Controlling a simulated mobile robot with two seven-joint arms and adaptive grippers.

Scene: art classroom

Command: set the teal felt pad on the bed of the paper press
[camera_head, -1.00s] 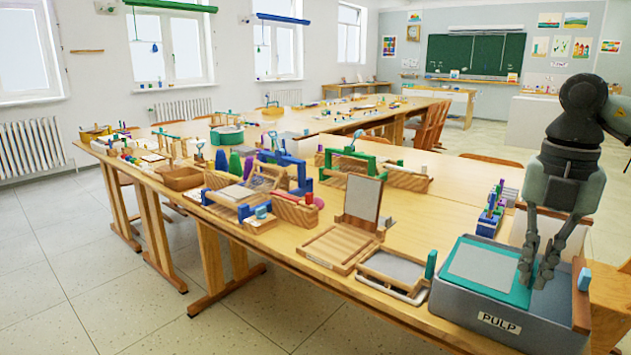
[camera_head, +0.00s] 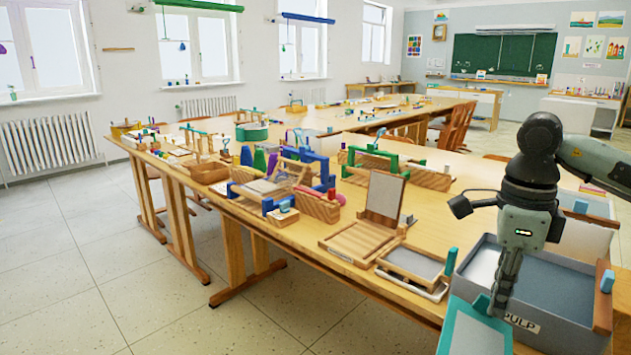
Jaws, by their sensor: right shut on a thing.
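The teal felt pad (camera_head: 478,337) has a pale rectangle in its middle and is cut off by the bottom edge of the head view. My right gripper (camera_head: 490,306) is shut on its far edge and holds it in front of the grey PULP vat (camera_head: 534,330). Part of the pad is hidden by the fingers. A hinged wooden stand (camera_head: 362,242) with a slatted base and a raised grey-faced board stands left of the vat. A blue-framed device (camera_head: 325,176) with a pale bed stands farther left. I cannot tell for sure which is the paper press. My left gripper is not in view.
A wood-framed grey screen (camera_head: 413,264) lies between the slatted stand and the vat. A green-framed device (camera_head: 376,158) stands behind the stand. Several small tools crowd the table's far left. Bare tabletop (camera_head: 460,206) shows behind the stand.

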